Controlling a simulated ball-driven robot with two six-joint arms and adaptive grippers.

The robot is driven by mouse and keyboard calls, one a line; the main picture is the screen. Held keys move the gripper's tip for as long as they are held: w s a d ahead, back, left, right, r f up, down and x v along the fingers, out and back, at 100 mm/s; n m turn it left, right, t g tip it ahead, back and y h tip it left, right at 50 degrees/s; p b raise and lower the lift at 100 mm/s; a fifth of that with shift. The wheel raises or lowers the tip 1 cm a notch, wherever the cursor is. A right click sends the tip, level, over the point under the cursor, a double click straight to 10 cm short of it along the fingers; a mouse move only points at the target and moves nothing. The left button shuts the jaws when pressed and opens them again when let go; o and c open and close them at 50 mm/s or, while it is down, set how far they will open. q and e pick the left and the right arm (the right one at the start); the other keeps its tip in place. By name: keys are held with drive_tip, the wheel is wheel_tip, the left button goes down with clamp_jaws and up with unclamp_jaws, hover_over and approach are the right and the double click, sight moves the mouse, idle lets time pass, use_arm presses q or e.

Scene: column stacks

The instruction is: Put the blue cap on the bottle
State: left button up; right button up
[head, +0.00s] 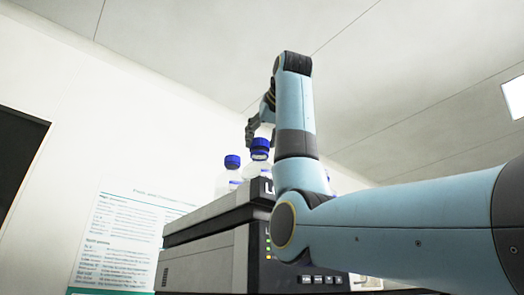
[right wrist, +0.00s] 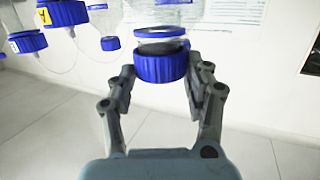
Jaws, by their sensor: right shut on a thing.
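My right gripper (head: 254,131) is above the instrument in the head view. In the right wrist view, where the bottles appear upside down, the right gripper (right wrist: 165,76) has its fingers on both sides of a ribbed blue cap (right wrist: 160,68) and is shut on it. The cap is in line with the neck of a clear bottle (right wrist: 168,12), which has a blue ring. A dark band shows between cap and ring; I cannot tell whether they touch. The cap also shows in the head view (head: 260,143). My left gripper is not in view.
Another blue-capped bottle (head: 232,162) stands close by on the grey instrument (head: 205,221). The wrist view shows several other blue caps, one of them large (right wrist: 28,42), at the upper left. A printed poster (head: 125,238) hangs on the wall behind.

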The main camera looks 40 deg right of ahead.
drive_tip(key=shift+f+b, duration=0.4)
drive_tip(key=shift+b, duration=0.05)
idle(0.5)
drive_tip(key=o, duration=0.9)
drive_tip(key=shift+c, duration=0.2)
drive_tip(key=v, duration=0.7)
drive_tip(key=shift+s, duration=0.2)
drive_tip(key=shift+a, duration=0.1)
